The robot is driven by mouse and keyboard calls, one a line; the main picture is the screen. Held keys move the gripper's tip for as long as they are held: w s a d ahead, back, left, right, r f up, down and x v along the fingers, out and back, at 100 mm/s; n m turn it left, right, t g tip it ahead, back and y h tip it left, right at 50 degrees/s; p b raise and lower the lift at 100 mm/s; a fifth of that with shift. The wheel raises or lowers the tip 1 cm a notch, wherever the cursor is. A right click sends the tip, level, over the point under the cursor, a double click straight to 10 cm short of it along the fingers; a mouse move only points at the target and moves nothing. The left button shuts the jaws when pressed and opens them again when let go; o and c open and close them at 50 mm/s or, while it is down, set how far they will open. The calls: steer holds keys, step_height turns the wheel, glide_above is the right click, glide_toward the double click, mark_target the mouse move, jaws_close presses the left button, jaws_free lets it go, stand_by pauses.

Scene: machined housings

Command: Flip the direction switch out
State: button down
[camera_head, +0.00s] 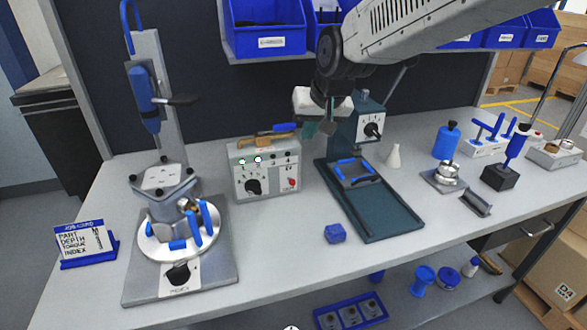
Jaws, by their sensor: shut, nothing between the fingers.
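A pale grey control box (267,183) stands at mid-table. My gripper (319,129) hangs above and to the right of the box, in front of the teal machine (369,128). It is shut and empty, apart from both.
The teal machine's long bed (390,215) runs toward the table's front. A blue block (335,233) lies left of it. An indexing fixture (180,270) stands at left. A brush (270,136) lies on the box. Blue bins (265,42) hang behind. Table in front of the box is clear.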

steer(key=shift+a+f, duration=0.15)
steer(key=shift+a, duration=0.15)
glide_above(291, 180)
steer(key=w+d, duration=0.1)
step_height(291, 180, down, 9)
steer(key=shift+s+d+f, duration=0.1)
steer(key=shift+s+f, duration=0.2)
steer(key=shift+f, duration=0.3)
steer(key=shift+s+f, duration=0.25)
steer(key=shift+f, duration=0.3)
steer(key=shift+s+f, duration=0.15)
steer(key=shift+f, duration=0.4)
